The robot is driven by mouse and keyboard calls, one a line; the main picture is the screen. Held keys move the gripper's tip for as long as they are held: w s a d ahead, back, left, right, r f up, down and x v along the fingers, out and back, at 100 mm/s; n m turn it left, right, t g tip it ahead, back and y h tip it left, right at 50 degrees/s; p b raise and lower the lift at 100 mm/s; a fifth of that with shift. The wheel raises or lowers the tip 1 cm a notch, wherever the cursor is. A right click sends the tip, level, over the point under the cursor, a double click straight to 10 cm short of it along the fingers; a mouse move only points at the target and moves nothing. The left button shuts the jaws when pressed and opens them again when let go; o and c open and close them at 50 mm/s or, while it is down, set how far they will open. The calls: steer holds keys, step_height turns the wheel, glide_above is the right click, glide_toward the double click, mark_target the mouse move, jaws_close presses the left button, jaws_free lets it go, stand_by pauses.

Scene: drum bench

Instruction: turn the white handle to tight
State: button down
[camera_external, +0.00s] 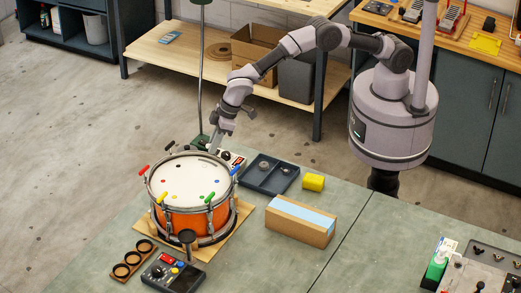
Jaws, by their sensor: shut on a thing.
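The orange drum (183,222) stands on a wooden board on the bench, with a white head and a metal rim. Coloured handles stick out around its rim: red (143,169), black (170,145), blue (235,170), green (210,197) and yellow (162,197). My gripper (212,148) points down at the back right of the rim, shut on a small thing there. By its place this is the white handle, but the fingers mostly hide it. How far it is turned cannot be seen.
A control box (172,273) and a wooden holder with rings (121,270) are in front. A thin pole (200,75) rises behind the drum.

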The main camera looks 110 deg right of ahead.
steer(key=m+h, duration=0.1)
steer(key=m, duration=0.2)
steer(key=shift+m+b, duration=0.3)
steer(key=shift+b, duration=0.1)
steer(key=shift+m+g+h+p, duration=0.5)
steer(key=shift+m+h, duration=0.3)
steer(key=shift+m, duration=0.9)
steer(key=c, duration=1.5)
jaws_free()
steer(key=shift+r, duration=0.1)
steer(key=p+v, duration=0.2)
steer(key=v, duration=1.5)
steer(key=shift+a+r, duration=0.15)
